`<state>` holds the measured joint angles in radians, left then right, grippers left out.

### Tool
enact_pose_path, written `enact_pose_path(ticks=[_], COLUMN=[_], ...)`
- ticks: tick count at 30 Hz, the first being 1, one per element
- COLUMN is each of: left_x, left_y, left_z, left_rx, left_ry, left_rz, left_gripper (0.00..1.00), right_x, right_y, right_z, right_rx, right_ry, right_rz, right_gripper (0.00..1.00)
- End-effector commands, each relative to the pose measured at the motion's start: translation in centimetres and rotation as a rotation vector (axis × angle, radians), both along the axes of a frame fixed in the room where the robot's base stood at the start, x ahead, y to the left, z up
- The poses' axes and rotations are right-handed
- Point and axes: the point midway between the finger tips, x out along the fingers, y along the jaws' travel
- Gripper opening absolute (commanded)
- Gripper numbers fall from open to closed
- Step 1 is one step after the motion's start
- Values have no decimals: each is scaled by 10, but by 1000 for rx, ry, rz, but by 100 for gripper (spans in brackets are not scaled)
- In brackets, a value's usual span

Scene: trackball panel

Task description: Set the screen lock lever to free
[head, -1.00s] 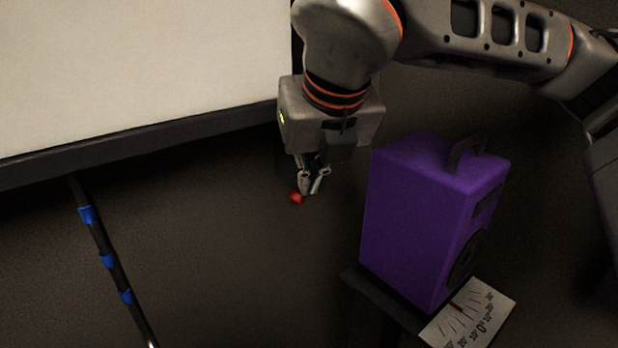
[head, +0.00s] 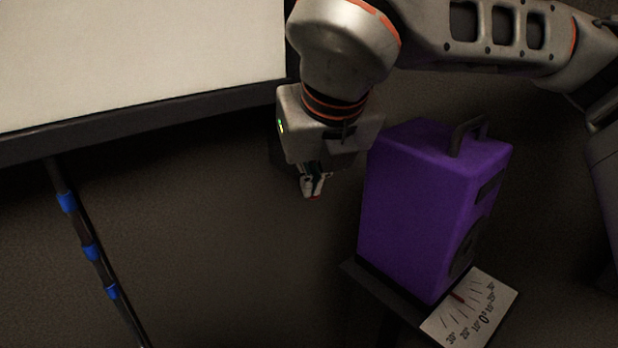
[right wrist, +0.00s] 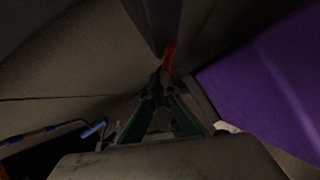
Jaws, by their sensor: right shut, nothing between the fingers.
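The red lever (right wrist: 169,56) shows in the right wrist view, just beyond my right gripper's fingertips. In the head view only a small red bit (head: 315,197) of it shows at the fingertips; the rest is hidden by them. My right gripper (head: 313,190) is shut with nothing held, pointing down to the left of the purple box. Its fingers also show in the right wrist view (right wrist: 160,92), close to the lever; I cannot tell whether they touch it. My left gripper is not in view. No marking for the lever's positions is readable.
A purple box (head: 415,210) with a black handle stands close to the right of my gripper, on a dark stand. A white angle scale (head: 472,310) lies before it. A large white panel (head: 140,60) is at upper left. A dark pole with blue bands (head: 90,252) stands at left.

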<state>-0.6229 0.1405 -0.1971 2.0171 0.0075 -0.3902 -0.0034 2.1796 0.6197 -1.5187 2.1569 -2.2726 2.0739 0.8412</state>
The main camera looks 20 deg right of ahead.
Motion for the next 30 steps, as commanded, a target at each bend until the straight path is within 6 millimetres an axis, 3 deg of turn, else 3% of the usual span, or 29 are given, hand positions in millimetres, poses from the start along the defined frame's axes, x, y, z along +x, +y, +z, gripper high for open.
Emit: enact_pose_path(ticks=[18, 30], left_x=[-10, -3], left_y=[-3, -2], left_z=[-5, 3], left_rx=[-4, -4], left_ry=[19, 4], left_rz=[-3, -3], left_gripper=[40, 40], right_x=[1, 1], right_y=[-2, -2], right_z=[-3, 5], right_rx=[-67, -66], right_ry=[-23, -25], right_rz=[0, -1], right_gripper=[0, 0])
